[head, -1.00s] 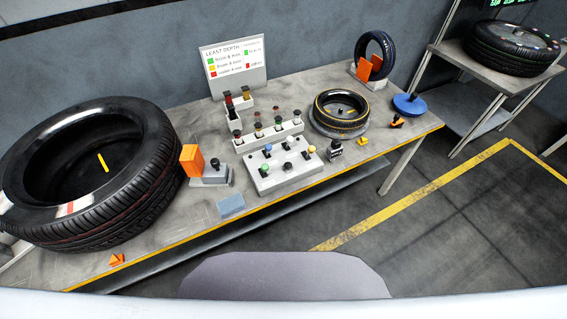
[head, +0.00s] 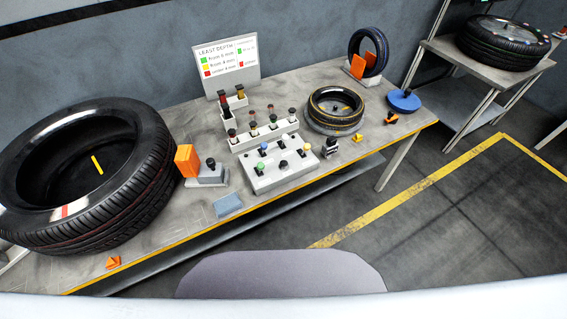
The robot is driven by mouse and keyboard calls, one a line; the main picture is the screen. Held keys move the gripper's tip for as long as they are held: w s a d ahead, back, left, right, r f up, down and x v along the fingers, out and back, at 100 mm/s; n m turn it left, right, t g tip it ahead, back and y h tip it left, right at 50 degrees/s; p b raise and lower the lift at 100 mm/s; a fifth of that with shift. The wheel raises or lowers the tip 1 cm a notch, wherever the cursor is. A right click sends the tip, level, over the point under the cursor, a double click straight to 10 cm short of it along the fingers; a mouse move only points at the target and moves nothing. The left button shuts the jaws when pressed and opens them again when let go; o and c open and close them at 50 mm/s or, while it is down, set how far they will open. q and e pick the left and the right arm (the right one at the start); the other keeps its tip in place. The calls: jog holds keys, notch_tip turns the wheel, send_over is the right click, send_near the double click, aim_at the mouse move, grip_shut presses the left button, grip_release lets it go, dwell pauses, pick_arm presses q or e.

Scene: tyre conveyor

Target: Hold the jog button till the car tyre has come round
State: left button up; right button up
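A large black tyre (head: 130,190) lies flat at the left end of the bench, with a yellow mark inside and a white and red mark on its rim. A smaller tyre (head: 337,108) with a yellow line lies on a round base at the right. Another small tyre (head: 369,53) stands upright at the back right. A grey box with a dark knob (head: 211,170) sits beside an orange block by the large tyre; I cannot tell whether it is the jog button. A white panel (head: 273,175) carries several coloured knobs. Neither gripper shows.
A sign board (head: 227,66) stands behind a white rack (head: 265,137) of several coloured-top pieces. A blue-grey block (head: 228,205) and an orange wedge (head: 113,262) lie near the bench's front edge. A blue disc (head: 404,101) is at the right end. Another tyre (head: 503,42) lies on a side table.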

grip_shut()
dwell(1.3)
